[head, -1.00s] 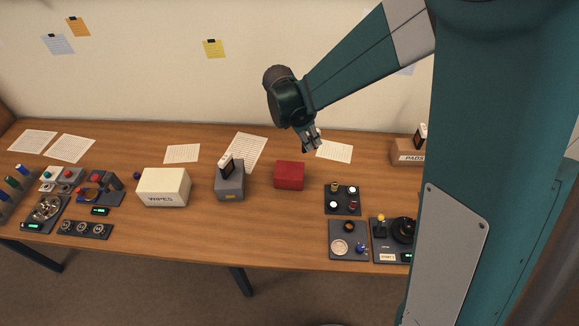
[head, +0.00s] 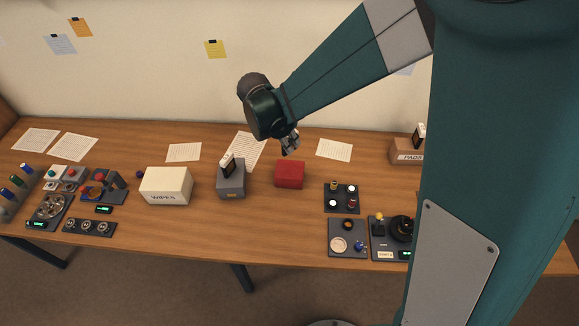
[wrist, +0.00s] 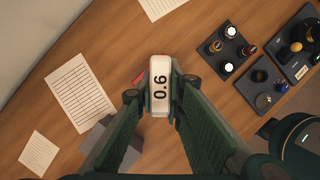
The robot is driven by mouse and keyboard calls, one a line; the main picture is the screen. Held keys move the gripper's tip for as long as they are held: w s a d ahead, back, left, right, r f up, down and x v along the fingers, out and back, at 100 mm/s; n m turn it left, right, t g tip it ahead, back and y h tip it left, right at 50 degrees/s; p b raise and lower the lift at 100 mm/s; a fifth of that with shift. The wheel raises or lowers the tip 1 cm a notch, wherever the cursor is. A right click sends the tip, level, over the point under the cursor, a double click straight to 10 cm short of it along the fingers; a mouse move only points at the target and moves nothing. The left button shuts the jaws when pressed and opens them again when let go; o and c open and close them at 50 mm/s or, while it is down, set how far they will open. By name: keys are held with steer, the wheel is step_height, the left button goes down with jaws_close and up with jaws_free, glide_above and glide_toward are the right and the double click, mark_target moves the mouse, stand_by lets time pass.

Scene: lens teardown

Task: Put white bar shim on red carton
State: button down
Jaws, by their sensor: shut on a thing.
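My gripper (head: 290,146) is shut on the white bar shim (wrist: 160,72), which shows the black marking "0.6" between the fingers in the wrist view. In the head view the shim is too small to make out clearly at the fingertips. The red carton (head: 289,175) stands on the table, just below my gripper in the picture. Only a red sliver of the carton (wrist: 138,77) shows beside the shim in the wrist view; the shim and fingers hide the rest. My gripper is held above the table, apart from the carton in the head view.
A grey box (head: 230,185) with a black-and-white piece (head: 227,166) on top stands left of the carton. A white WIPES box (head: 166,187) is farther left. A dark tray with knobs (head: 342,198) lies right of the carton. A PADS carton (head: 405,153) is at the right.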

steer(key=shift+f, duration=2.85)
steer(key=shift+f, duration=2.1)
steer(key=shift+f+b, duration=0.1)
steer(key=shift+b, duration=0.25)
steer(key=c, duration=2.9)
jaws_free()
steer(key=shift+f, duration=0.1)
steer(key=o, duration=0.5)
steer(key=shift+r, duration=0.2)
